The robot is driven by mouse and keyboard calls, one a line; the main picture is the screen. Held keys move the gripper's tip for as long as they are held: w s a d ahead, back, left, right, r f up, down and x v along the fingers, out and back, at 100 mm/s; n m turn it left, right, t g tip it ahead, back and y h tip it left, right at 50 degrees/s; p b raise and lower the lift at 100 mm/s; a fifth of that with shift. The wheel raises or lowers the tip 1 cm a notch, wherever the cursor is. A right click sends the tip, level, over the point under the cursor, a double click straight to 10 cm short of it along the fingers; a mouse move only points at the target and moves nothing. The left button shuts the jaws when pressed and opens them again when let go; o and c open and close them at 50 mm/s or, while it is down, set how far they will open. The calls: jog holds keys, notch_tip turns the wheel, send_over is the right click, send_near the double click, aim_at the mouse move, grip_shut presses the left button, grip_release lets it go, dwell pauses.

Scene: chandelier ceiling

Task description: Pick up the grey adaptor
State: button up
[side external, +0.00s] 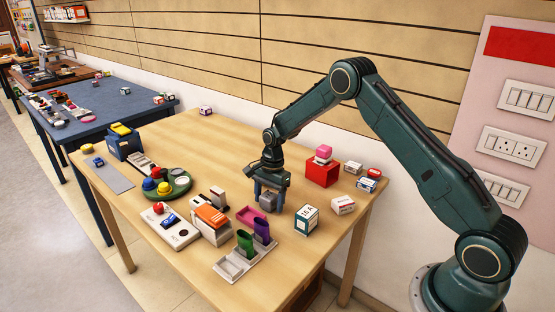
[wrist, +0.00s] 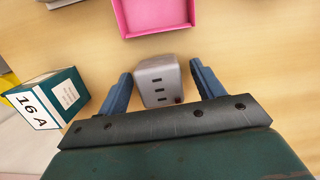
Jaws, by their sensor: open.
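The grey adaptor (wrist: 158,80) is a small grey block with dark slots and a red spot on its face. In the wrist view it lies between the two blue fingers of my gripper (wrist: 160,85), with visible gaps on both sides. In the side external view the adaptor (side external: 268,199) sits on the wooden table, partly hidden by the fingers. My gripper (side external: 269,198) is open and points down around it.
A pink tray (wrist: 155,14) lies close by. A green-and-white 16 A box (side external: 306,219) stands to the right. A red box (side external: 321,171) with a pink item on top is behind. Green and purple items stand in a pale tray (side external: 232,268). Bare table lies around the adaptor.

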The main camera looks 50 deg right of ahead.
aim_at(269, 195)
jog(key=shift+c, duration=0.2)
jog(key=c, duration=1)
jog(key=shift+r, duration=0.1)
jog(key=shift+c, duration=0.2)
notch_tip(269, 195, up, 20)
dwell(0.5)
